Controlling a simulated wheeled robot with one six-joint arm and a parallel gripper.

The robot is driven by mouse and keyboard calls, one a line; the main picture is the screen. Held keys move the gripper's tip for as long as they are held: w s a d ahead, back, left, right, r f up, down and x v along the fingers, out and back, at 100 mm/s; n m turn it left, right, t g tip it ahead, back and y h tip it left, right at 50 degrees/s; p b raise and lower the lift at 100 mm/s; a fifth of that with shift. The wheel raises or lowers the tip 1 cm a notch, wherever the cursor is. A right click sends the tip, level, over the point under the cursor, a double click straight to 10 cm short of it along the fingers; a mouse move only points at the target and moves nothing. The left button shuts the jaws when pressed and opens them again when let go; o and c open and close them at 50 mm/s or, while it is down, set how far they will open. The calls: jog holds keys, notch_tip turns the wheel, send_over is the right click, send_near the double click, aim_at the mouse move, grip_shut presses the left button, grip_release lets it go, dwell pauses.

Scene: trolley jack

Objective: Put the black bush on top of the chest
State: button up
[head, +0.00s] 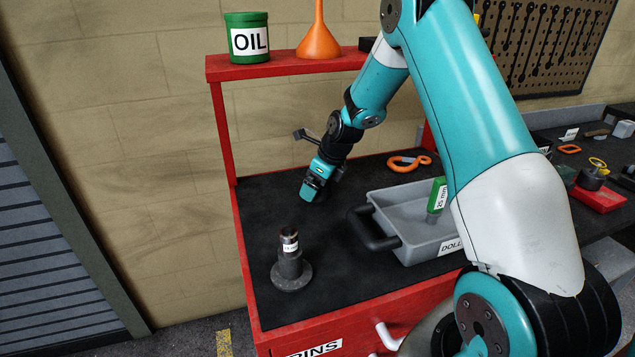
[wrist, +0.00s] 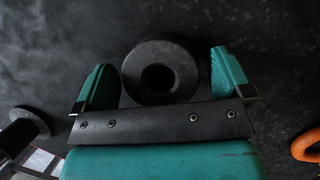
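The black bush shows in the wrist view as a thick dark ring (wrist: 160,50) with a round hole, on the dark mat between my fingers. My gripper (wrist: 165,78) is open, with one teal finger on each side of the bush. The left finger is very close to it and a small gap shows at the right. In the head view my gripper (head: 310,192) points down low over the black mat on top of the red chest (head: 345,275). There the gripper mostly hides the bush, and I cannot tell whether the fingers touch it.
A dark flanged post (head: 292,275) with a labelled pin stands at the front left of the mat. A grey tray (head: 405,205) holding a green-handled tool is to the right.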

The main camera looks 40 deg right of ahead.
jog(key=shift+r, duration=0.1)
jog(key=b+v, duration=0.1)
jog(key=v, duration=1)
jog(key=s+a+r+n+g+y, duration=0.1)
jog(key=s+a+r+n, duration=0.2)
jog(key=s+a+n, duration=0.5)
jog(key=s+a+r+n+g+y, duration=0.1)
jog(key=s+a+r+n, duration=0.3)
jog(key=a+n, duration=0.7)
jog(key=s+a+n+g, duration=0.1)
jog(key=s+a+n, duration=0.3)
jog(key=s+n, duration=0.5)
jog(key=s+a+n, duration=0.4)
jog(key=s+n, duration=0.4)
jog(key=n, duration=0.1)
jog(key=shift+s+a+g, duration=0.25)
jog(key=shift+s+g, duration=0.1)
jog(key=shift+g, duration=0.05)
